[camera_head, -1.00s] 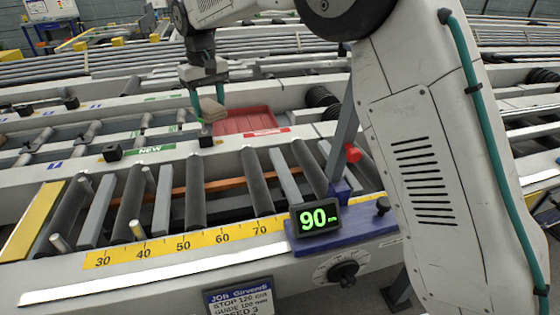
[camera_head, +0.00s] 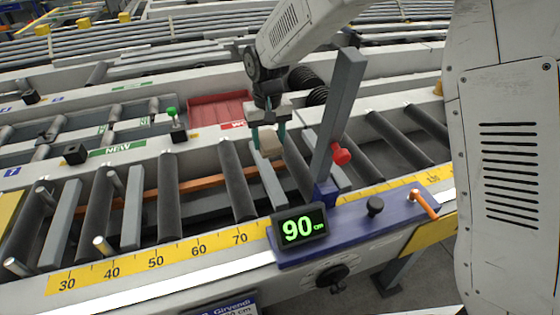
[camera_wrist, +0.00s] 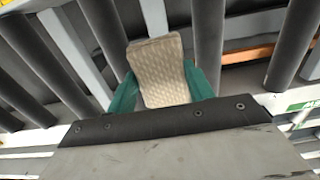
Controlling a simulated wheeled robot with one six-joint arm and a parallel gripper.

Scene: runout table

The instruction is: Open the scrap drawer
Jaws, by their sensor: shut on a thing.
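My gripper (camera_head: 268,143) has teal fingers shut on a beige, ribbed block (camera_head: 270,143), above the dark rollers near the upright grey post. The wrist view shows the block (camera_wrist: 160,72) between both teal fingers. I cannot identify the scrap drawer for certain. A yellow panel (camera_head: 432,236) shows below the table's front edge at the right, partly cut off by my arm. An orange handle (camera_head: 424,204) sits at the right end of the blue plate, just above that panel. My gripper is well away from both, up and to the left.
A grey post (camera_head: 340,115) with a red knob (camera_head: 341,154) rises beside my gripper.

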